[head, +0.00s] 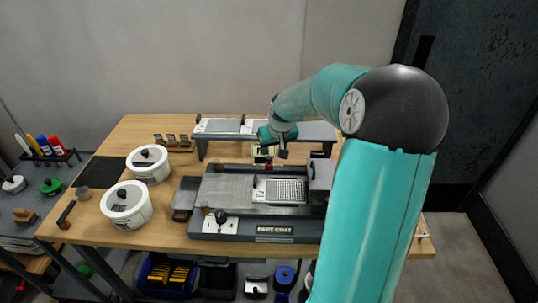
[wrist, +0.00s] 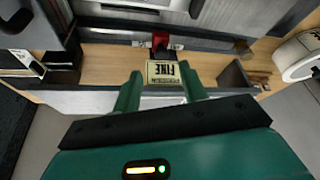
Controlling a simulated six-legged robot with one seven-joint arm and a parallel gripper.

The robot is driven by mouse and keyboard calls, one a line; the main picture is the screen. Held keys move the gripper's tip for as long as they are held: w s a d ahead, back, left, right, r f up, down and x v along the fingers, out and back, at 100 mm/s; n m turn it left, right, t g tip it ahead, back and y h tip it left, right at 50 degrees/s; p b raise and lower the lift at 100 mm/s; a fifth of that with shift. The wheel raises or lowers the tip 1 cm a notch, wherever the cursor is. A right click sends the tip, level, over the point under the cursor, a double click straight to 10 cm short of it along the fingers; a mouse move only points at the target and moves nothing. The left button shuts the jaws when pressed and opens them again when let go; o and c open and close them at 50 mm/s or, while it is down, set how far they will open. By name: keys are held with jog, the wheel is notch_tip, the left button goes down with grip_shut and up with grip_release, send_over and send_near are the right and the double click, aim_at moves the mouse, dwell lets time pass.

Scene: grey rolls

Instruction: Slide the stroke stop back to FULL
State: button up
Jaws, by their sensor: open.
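The stroke stop appears to be the small red block (wrist: 161,41) on a thin rail along the back of the grey machine (head: 240,187). It also shows as a red spot in the head view (head: 269,167). A cream plate reading FINE (wrist: 162,72) stands by the red block, on my gripper's side. No FULL mark is readable. My gripper (wrist: 160,88) is open, its two green fingers on either side of the plate in the picture. The red block lies beyond the fingertips, apart from them. In the head view my gripper (head: 280,150) is above the back of the machine.
A raised grey shelf (head: 222,127) runs along the back of the wooden bench (head: 150,205). Two white round tubs (head: 127,205) stand at the left. A small rack (head: 174,143) stands left of the shelf. A block (head: 320,175) rises at the machine's right end.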

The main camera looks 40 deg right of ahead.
aim_at(269, 158)
jog(key=x, duration=0.6)
jog(key=shift+w+a+r, duration=0.1)
jog(key=shift+w, duration=0.05)
jog(key=shift+a, duration=0.1)
grip_shut()
